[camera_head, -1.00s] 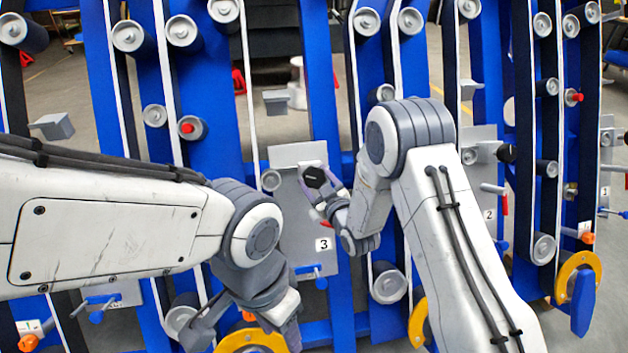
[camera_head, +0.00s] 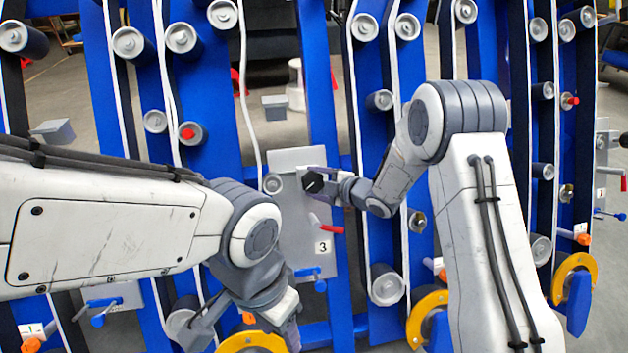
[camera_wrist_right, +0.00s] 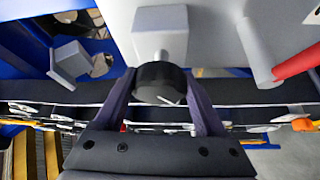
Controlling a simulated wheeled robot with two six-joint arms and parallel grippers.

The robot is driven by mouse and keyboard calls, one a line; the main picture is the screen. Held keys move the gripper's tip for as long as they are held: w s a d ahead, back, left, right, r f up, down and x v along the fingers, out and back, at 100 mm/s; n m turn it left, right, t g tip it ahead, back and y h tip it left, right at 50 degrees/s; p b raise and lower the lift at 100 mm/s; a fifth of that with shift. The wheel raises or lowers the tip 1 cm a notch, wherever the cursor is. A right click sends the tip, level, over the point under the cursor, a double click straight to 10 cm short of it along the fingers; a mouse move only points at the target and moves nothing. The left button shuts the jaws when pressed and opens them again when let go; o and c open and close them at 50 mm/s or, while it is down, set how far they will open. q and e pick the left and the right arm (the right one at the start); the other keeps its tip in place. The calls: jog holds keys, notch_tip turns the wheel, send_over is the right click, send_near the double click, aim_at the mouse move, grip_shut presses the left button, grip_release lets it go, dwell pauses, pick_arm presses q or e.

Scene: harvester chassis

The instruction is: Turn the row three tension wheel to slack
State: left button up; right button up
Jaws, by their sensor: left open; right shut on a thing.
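The row three tension wheel is a black knob (camera_head: 312,182) on the grey plate marked 3 (camera_head: 305,243), in the middle of the head view. My right gripper (camera_head: 325,184) comes to it from the right and is shut on it. In the right wrist view the black knob (camera_wrist_right: 160,80) sits between the two fingers, with a pale line on its near face. A grey block stands just behind it. A red-handled lever (camera_head: 326,226) is on the same plate below the knob. My left gripper (camera_head: 243,333) is open and empty at the bottom, away from the plate.
White belts run over grey rollers (camera_head: 182,38) on blue uprights (camera_head: 322,70) on both sides. The belt left of the plate bows. Yellow rings (camera_head: 429,303) stand low in front.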

jog(key=n, duration=0.1)
jog(key=n+g+p, duration=0.1)
jog(key=n+g+h+p, duration=0.1)
jog(key=n, duration=0.1)
jog(key=shift+r, duration=0.25)
jog(key=shift+a+f+n+g+h+p, duration=0.1)
jog(key=shift+n+g+h+p, duration=0.4)
jog(key=shift+n+p, duration=0.8)
jog(key=shift+f, duration=0.1)
jog(key=o, duration=1.3)
jog(key=shift+s+d+r, duration=0.2)
jog(key=shift+d+r, duration=0.1)
jog(key=shift+r, duration=0.15)
jog(key=p+v, duration=0.1)
jog(key=v, duration=0.8)
jog(key=shift+s+d, duration=0.1)
jog(key=shift+s, duration=0.1)
jog(key=shift+r, duration=0.1)
